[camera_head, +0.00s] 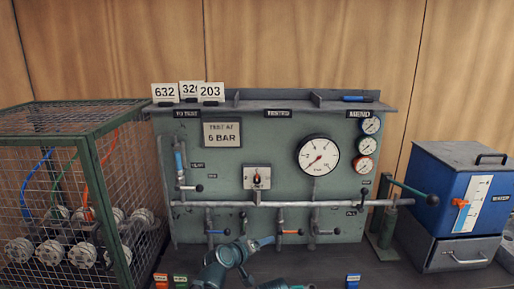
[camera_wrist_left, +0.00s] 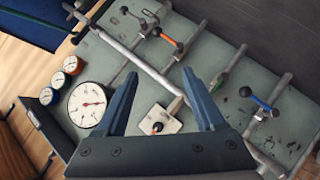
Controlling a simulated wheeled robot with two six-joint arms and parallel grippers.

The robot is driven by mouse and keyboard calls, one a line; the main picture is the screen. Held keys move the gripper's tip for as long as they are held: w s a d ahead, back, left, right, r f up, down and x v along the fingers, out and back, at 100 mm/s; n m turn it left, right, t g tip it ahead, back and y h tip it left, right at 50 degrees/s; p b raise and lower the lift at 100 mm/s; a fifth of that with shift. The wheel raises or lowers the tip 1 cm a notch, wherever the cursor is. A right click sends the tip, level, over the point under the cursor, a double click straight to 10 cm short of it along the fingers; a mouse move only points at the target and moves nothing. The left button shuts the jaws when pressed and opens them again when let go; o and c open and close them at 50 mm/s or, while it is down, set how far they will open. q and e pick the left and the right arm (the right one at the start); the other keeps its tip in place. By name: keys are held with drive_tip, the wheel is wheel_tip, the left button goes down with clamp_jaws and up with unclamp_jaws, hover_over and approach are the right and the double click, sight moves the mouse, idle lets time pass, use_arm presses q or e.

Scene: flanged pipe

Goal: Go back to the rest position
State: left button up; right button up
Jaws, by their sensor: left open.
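My left gripper (camera_head: 262,242) is low in front of the test panel in the head view, with my arm's joint just left of it. In the left wrist view its two blue fingers (camera_wrist_left: 160,85) are spread apart with nothing held between them. Past them is the green-grey panel (camera_wrist_left: 80,57), seen turned, with a square plate and knob (camera_wrist_left: 157,124) in the line of sight between the fingers. The fingers seem clear of the panel, but the exact gap cannot be told. My right gripper is not in view.
The panel (camera_head: 222,185) carries a large gauge (camera_head: 318,155), a long pipe (camera_head: 330,204) and several valve levers. A mesh cage (camera_head: 112,147) with flanged parts stands left. A blue water box (camera_head: 433,178) and a green lever (camera_head: 408,190) stand right. Small tags lie along the front edge.

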use_arm(q)
drive_tip(key=s+a+f+m+g+y, duration=0.1)
drive_tip(key=s+a+f+g+y, duration=0.4)
drive_tip(key=s+a, duration=0.5)
drive_tip(key=s+a+f+m+g+y, duration=0.2)
drive_tip(key=s+a+f+g, duration=0.3)
drive_tip(key=s+a+f, duration=0.45)
drive_tip(key=s+d+r+m+y+p, duration=0.1)
drive_tip(key=s+d+r+p, duration=0.2)
drive_tip(key=d+r+p, duration=0.1)
drive_tip(key=s+d+r+m+p, duration=0.2)
drive_tip(key=s+d+r+p, duration=0.2)
drive_tip(key=d+r, duration=0.3)
drive_tip(key=shift+s+d+r+m+g+y+p, duration=0.2)
drive_tip(key=shift+s+d+m+g+y+p, duration=0.15)
drive_tip(key=shift+d+p, duration=0.25)
